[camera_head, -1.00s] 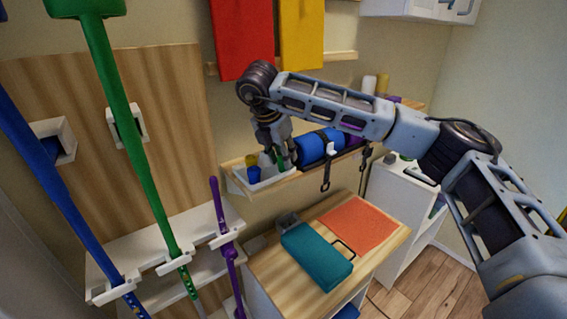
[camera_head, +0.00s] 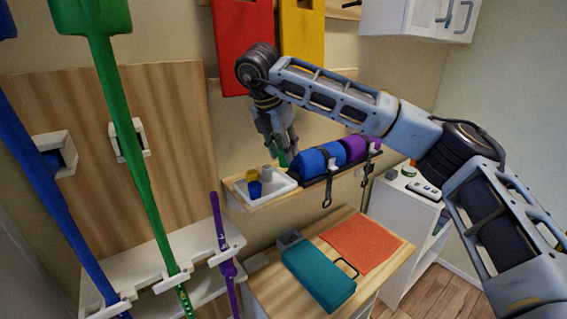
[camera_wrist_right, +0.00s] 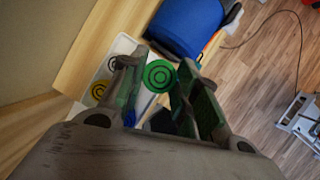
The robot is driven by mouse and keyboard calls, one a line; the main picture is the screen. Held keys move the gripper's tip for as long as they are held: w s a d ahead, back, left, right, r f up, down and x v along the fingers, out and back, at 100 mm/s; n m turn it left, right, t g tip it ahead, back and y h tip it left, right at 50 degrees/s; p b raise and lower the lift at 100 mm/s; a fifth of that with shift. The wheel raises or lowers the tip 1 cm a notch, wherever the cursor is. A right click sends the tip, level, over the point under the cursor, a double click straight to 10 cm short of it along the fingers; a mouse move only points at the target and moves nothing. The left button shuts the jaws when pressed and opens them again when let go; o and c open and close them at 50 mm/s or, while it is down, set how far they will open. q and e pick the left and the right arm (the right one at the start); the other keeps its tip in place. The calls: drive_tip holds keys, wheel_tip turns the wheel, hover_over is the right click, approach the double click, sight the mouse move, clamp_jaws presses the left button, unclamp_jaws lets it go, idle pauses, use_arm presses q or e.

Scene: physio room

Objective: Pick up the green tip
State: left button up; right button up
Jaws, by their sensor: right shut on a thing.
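The green tip (camera_wrist_right: 159,76) shows as a green disc with dark rings between the fingers of my right gripper (camera_wrist_right: 157,90) in the right wrist view. In the head view the right gripper (camera_head: 278,152) is above the shelf, shut on the green tip (camera_head: 282,159), of which only a sliver shows. The tip is held above the white tray (camera_head: 284,188), near its right end. A yellow tip (camera_head: 252,175), a blue tip (camera_head: 255,189) and a grey tip (camera_head: 267,173) stand in the tray. My left gripper is out of view.
A blue roll (camera_head: 315,160) and a purple roll (camera_head: 356,147) lie on the shelf right of the tray, close to the gripper. Below are a teal case (camera_head: 318,277) and an orange mat (camera_head: 362,246) on a wooden top. Long green and blue poles stand at left.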

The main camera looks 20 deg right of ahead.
wheel_tip(320, 180, up, 2)
drive_tip(key=shift+r, duration=0.6)
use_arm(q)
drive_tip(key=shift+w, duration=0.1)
use_arm(e)
drive_tip(key=shift+r, duration=0.1)
